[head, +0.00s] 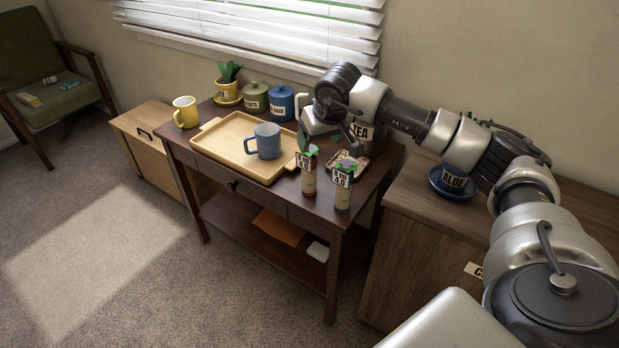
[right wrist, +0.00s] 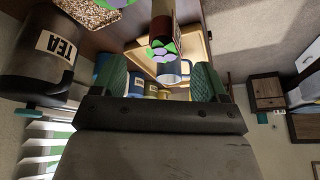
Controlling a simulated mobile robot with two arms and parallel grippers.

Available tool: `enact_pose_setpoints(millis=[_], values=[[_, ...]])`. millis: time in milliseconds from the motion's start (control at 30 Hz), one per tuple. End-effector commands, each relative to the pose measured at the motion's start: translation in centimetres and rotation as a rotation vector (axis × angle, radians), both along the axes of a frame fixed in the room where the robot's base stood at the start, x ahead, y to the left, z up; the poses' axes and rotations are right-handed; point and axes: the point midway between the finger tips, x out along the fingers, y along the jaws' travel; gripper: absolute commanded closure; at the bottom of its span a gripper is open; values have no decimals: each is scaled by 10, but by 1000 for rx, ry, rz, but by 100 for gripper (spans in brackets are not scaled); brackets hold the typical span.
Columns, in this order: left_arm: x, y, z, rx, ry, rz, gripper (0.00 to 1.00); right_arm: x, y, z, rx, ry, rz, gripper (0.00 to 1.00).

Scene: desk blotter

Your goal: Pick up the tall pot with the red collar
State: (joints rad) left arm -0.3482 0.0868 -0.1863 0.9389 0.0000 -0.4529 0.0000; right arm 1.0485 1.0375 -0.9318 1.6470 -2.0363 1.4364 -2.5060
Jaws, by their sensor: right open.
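The tall pot with the red collar (head: 309,184) stands upright near the table's front edge, a label and leafy top above its pale body. In the right wrist view a pot with a dark red band (right wrist: 161,28) shows between and beyond the fingers, its green and purple top towards me. A similar tall pot (head: 343,196) with a grey-blue band stands just to its right. My right gripper (head: 328,138) is above and behind the pots, partly hidden by its own arm. Its green fingers (right wrist: 160,72) are apart with nothing held. My left gripper is out of view.
A wooden tray (head: 215,140) with a blue mug (head: 265,141) lies left of the pots. A dark TEA canister (right wrist: 45,62) and a speckled mat (head: 358,164) are close by. A yellow mug (head: 185,112) and canisters stand farther back.

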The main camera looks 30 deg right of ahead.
Motion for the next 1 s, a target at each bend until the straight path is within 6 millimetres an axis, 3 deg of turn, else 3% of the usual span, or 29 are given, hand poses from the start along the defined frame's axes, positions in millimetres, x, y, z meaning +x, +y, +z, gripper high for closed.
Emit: enact_pose_setpoints(millis=[200,467,700,1000], values=[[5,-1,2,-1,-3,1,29,12,-4,-31,-22,6,7,26],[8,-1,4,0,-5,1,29,21,-4,-52,-19,4,8,26],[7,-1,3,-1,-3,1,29,34,2,-84,-17,5,5,26],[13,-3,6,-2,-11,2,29,40,1,-96,-18,1,7,26]])
